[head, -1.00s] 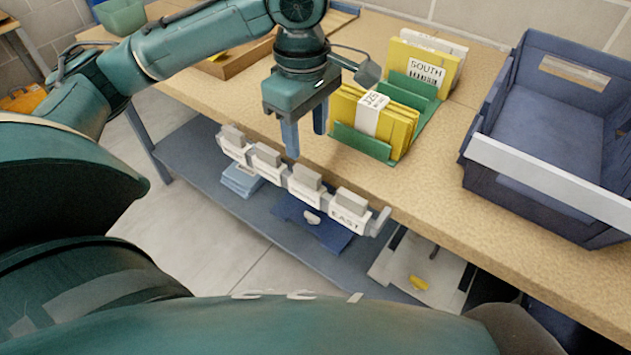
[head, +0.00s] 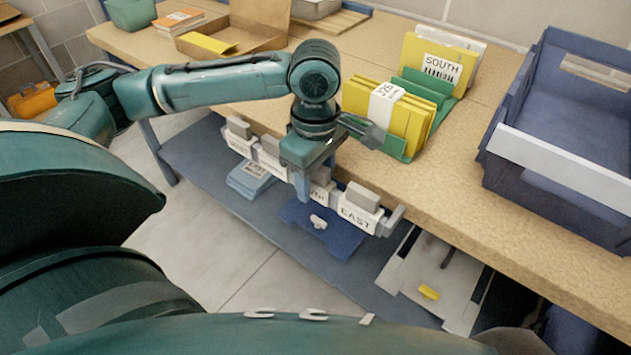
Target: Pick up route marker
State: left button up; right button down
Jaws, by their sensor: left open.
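A row of white route markers with grey tops hangs on a rail along the table's front edge. The rightmost marker (head: 359,212) reads EAST. The one beside it (head: 320,196) is partly hidden by my left gripper and its label is not readable. Two more markers (head: 239,140) (head: 270,160) sit to the left. My left gripper (head: 315,180) points down at the partly hidden marker, with its jaws open. One finger shows in front; the other is mostly hidden, and I cannot tell whether they touch the marker. My right gripper is not in view.
A green rack (head: 407,146) holds yellow envelopes (head: 392,110) and a SOUTH card (head: 440,66) on the table. A blue bin (head: 560,150) stands at right. A cardboard tray (head: 265,40) lies behind my arm. The lower shelf (head: 205,160) holds folded blue items (head: 250,180).

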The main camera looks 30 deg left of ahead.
pick_arm(q)
jog(key=shift+f, duration=0.45)
jog(key=shift+c, duration=0.5)
jog(key=c, duration=0.9)
jog(key=shift+r, duration=0.1)
jog(key=shift+c, duration=0.2)
